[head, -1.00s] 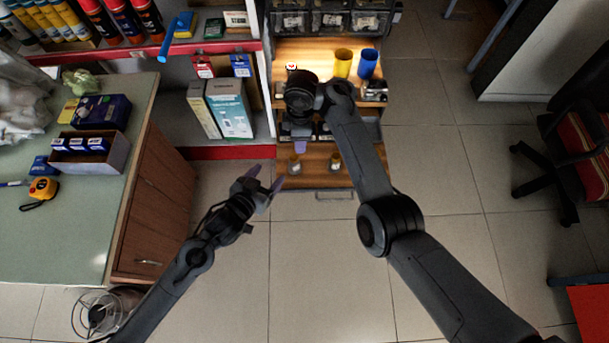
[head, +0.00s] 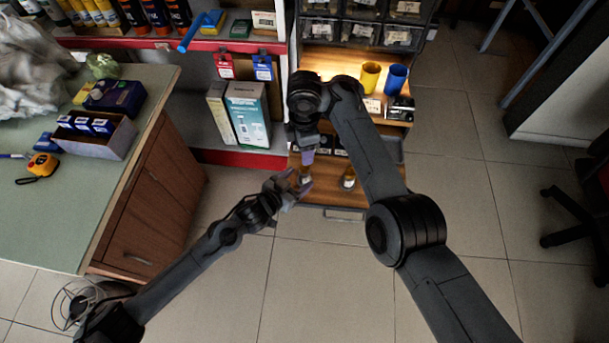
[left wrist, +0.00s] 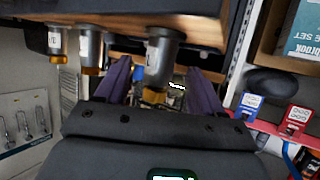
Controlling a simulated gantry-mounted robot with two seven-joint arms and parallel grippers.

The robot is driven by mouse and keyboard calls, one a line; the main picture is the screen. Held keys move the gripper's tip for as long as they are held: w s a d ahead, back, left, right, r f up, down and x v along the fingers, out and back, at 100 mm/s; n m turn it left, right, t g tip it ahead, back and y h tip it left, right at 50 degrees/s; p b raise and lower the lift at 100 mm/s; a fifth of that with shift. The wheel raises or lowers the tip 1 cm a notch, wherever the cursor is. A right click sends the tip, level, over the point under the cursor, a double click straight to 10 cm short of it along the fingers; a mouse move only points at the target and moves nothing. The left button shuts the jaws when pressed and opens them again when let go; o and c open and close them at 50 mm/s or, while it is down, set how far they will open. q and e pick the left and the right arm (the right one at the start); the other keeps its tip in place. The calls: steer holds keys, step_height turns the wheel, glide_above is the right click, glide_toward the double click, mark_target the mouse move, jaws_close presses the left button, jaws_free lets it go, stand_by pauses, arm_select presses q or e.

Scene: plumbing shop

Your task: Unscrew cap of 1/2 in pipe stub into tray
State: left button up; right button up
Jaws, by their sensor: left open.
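Metal pipe stubs with brass-coloured caps stand on a wooden bench board (head: 330,196). The head view shows a left stub (head: 304,178) and a right stub (head: 348,181). My left gripper (head: 296,184) is open, its purple fingers at the left stub. The left wrist view shows several grey stubs, the nearest (left wrist: 163,55) between the open fingers (left wrist: 158,78), with its brass cap (left wrist: 153,96) partly hidden by the gripper body. I see no clear contact. My right gripper (head: 306,155) is above and behind the left stub; its jaw opening is unclear.
Yellow cup (head: 370,76) and blue cup (head: 396,79) stand on the upper bench shelf. My right arm crosses above the bench's right side. A green-topped counter (head: 60,215) is at the left, with shelving behind. Tiled floor is open in front.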

mark_target(301, 178)
arm_select(q)
steer(key=shift+x, duration=1.95)
jaws_close()
